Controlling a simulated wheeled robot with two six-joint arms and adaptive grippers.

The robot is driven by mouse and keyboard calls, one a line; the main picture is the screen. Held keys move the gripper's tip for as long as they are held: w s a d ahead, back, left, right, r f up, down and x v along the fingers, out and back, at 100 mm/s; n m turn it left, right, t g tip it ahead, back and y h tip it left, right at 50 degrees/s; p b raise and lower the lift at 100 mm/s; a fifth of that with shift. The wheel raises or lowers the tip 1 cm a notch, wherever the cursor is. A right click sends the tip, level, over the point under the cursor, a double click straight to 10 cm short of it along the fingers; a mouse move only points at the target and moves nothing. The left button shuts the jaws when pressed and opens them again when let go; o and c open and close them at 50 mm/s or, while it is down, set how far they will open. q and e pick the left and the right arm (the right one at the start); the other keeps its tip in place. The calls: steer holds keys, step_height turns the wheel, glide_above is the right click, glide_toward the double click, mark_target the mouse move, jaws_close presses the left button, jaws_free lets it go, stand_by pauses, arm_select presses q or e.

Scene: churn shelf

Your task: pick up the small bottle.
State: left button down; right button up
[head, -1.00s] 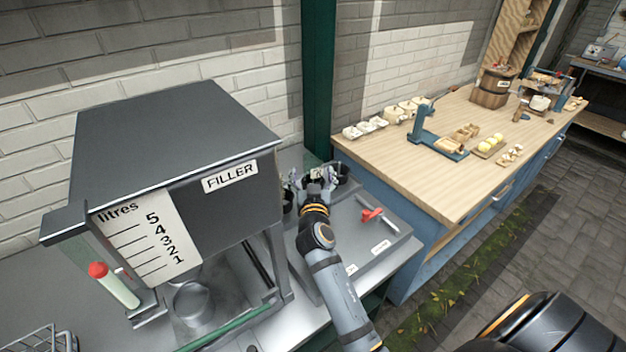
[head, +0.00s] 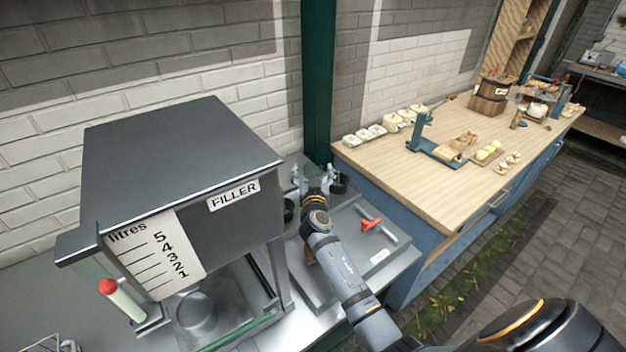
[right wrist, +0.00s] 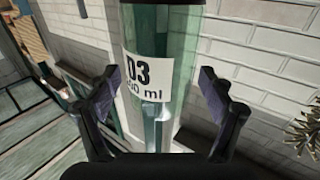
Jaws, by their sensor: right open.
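A clear greenish bottle (right wrist: 158,40) with a white label reading "D3" and a partly hidden "ml" figure stands in the right wrist view. My right gripper (right wrist: 160,95) is open, with one finger on each side of the bottle and a visible gap to it. I cannot tell how deep the bottle is between the fingers. The bottle's top is out of the frame and its foot is partly hidden. In the head view my right gripper (head: 312,174) is over the back of the grey bench, and I cannot make out the bottle there. My left gripper is not in view.
The big dark filler box (head: 180,160) stands close left of my right arm. A dark cup (head: 340,183) is just right of the gripper. A red-handled valve (head: 371,224) lies nearer. A green post (head: 318,80) and brick wall are behind. A wooden-topped bench (head: 430,175) is right.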

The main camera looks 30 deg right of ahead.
steer(key=shift+s+a+r, duration=0.1)
steer(key=shift+s, duration=0.05)
steer(key=c, duration=1.4)
step_height(320, 180, up, 31)
steer(key=p, duration=0.9)
